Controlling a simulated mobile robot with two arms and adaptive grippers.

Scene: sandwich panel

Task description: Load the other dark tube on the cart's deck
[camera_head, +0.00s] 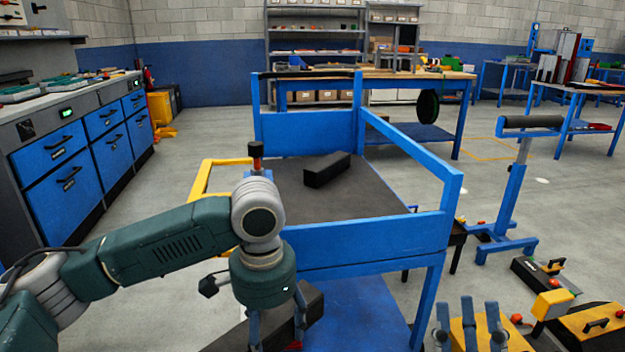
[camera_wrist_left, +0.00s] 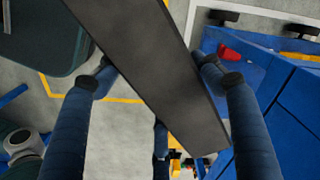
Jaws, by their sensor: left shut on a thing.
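One dark rectangular tube (camera_head: 327,170) lies on the dark deck (camera_head: 365,202) of the blue-framed cart, towards the far side. My left gripper (camera_head: 278,318) is shut on another dark tube (camera_head: 312,306), in front of the cart's near blue panel and lower than the deck in the picture. In the left wrist view this tube (camera_wrist_left: 155,75) runs diagonally between the fingers, its far end sticking out past them. The left arm hides the deck's near-left corner. My right gripper (camera_head: 467,308) is at the bottom right, fingers up, spread and empty.
Blue rails (camera_head: 415,150) close the cart's far and right sides. A yellow frame (camera_head: 212,178) stands out at its left. A blue roller stand (camera_head: 512,190) and yellow-and-dark equipment (camera_head: 555,303) are at the right. Blue drawer cabinets (camera_head: 62,172) line the left.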

